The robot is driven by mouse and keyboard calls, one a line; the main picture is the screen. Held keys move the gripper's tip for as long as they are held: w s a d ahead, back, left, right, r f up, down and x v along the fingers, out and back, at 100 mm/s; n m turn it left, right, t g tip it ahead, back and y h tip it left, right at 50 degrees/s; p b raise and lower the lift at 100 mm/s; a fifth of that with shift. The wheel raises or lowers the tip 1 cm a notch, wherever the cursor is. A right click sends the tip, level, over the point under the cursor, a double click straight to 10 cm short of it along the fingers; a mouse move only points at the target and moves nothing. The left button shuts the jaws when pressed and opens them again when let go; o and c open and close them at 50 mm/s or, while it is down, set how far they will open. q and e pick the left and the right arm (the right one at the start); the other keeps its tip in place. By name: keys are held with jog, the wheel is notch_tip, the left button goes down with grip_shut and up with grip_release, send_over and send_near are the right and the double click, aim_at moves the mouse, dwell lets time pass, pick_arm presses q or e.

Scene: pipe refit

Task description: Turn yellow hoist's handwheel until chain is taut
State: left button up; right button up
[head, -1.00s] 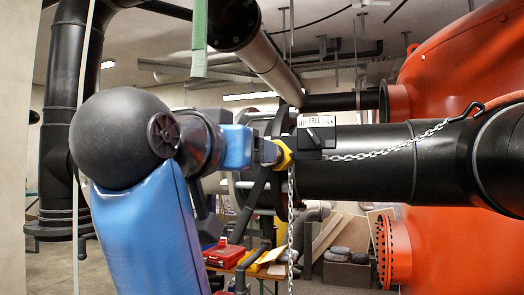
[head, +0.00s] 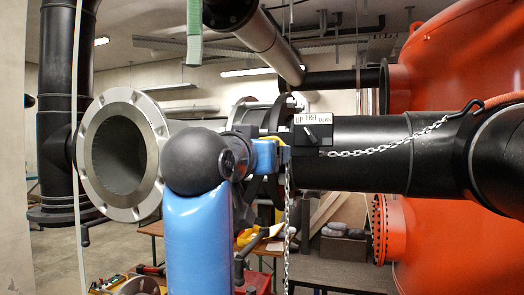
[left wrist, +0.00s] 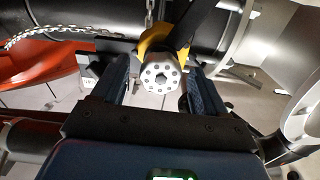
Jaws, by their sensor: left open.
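The yellow hoist (left wrist: 153,45) shows in the left wrist view, with its round silver handwheel (left wrist: 162,76) facing me. In the head view my gripper hides most of the hoist; its black box with the UP/FREE/DOWN label (head: 313,131) shows. My left gripper (left wrist: 158,86) is open, with one finger on each side of the handwheel; I cannot tell whether they touch it. It also shows in the head view (head: 280,156). The chain (head: 385,147) runs right and up to a hook on the black pipe (head: 360,174) and sags slightly. My right gripper is out of view.
A flanged grey pipe end (head: 88,150) opens at the left, close behind my arm. A loose chain (head: 287,225) hangs below the hoist. An orange tank (head: 450,235) fills the right.

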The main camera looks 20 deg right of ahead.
pick_arm(q)
jog(key=shift+c, duration=0.5)
jog(key=shift+w, duration=0.1)
jog(key=c, duration=1)
jog(key=shift+o, duration=0.2)
jog(key=shift+m, duration=0.4)
jog(key=m+b, duration=0.3)
jog(key=m, duration=0.9)
jog(key=shift+d+f, duration=0.1)
